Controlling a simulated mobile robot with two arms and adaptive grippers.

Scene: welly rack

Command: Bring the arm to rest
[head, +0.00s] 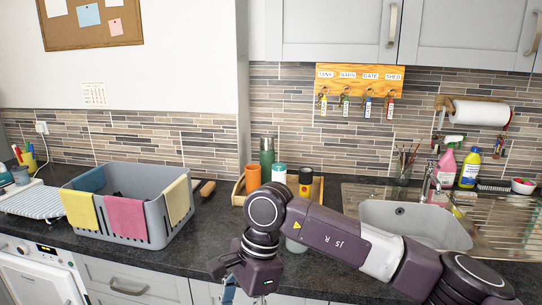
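My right arm comes in from the lower right, crosses in front of the worktop and bends down at a dark purple wrist. My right gripper (229,283) is at the lower middle, in front of the worktop's front edge. Only part of it shows, and its fingertips are not clear, so I cannot tell whether it is open or shut. A small blue patch shows beside it; I cannot tell what that is. My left arm and gripper are not in view.
The dark worktop (215,222) holds a grey basket (155,233) with cloths over its rim. A wooden tray (238,192) with bottles and cups stands behind my arm. A sink (440,222) is at the right. Cabinet fronts (130,283) are below.

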